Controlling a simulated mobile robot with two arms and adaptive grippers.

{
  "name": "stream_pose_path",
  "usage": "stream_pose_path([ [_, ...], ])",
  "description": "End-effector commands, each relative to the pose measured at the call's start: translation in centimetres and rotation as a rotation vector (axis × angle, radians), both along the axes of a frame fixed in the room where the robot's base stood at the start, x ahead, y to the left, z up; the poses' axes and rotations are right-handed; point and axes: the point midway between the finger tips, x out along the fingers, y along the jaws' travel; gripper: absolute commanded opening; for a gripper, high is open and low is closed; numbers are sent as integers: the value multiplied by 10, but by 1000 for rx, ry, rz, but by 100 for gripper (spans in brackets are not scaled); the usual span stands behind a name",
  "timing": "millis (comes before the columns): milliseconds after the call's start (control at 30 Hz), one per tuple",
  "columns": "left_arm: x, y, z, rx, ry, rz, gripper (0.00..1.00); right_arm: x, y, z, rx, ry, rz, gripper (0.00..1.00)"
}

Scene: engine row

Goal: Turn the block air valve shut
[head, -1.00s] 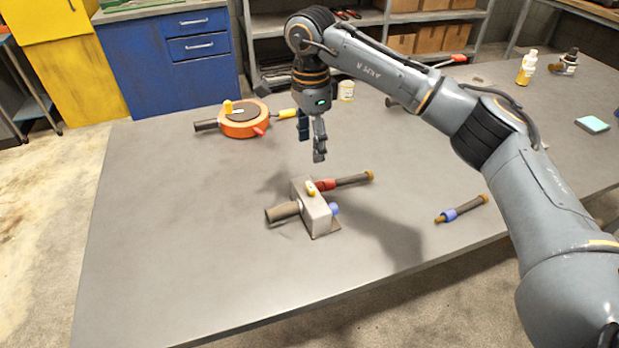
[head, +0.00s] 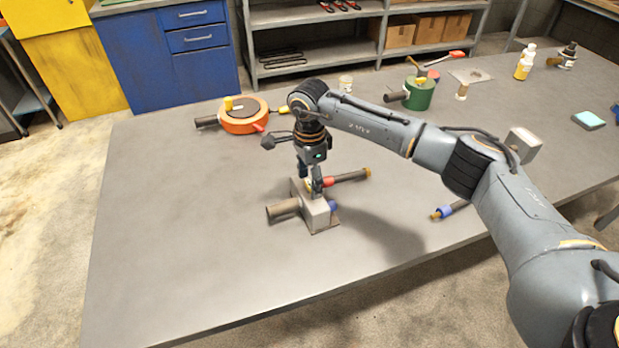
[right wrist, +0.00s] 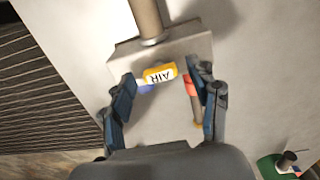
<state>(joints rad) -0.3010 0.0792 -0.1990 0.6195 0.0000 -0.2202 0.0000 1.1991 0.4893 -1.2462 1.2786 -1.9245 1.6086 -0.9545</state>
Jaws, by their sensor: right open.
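The grey valve block (head: 318,216) sits on the table with a brown pipe (head: 283,209) out of its left side. A red-collared pipe (head: 350,176) and a blue fitting (head: 333,206) are on its other sides. My right gripper (head: 312,193) is open and points down, low over the block's top. In the right wrist view the yellow valve handle (right wrist: 160,73), marked AIR, lies between the two spread fingers (right wrist: 163,88), with a gap on each side. In the head view the gripper mostly hides the handle. My left gripper is not in view.
An orange round unit (head: 243,116) with a yellow knob stands behind, at left. A green cylinder (head: 419,94) and bottles (head: 525,62) stand at the back right. The table's left front is clear.

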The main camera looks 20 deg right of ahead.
Motion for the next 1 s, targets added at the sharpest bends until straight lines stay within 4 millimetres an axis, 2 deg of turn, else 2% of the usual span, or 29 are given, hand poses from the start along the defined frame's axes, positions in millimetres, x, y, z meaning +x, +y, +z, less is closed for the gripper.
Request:
stream_pose_path([
  [33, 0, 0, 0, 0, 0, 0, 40, 0, 0, 0, 0, 0, 0, 54],
  [267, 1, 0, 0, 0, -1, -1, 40, 0, 0, 0, 0, 0, 0, 7],
  [667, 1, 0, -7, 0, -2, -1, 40, 0, 0, -1, 0, 0, -64, 6],
  [1000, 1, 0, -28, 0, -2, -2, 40, 1, 0, -2, 0, -2, -317, 6],
])
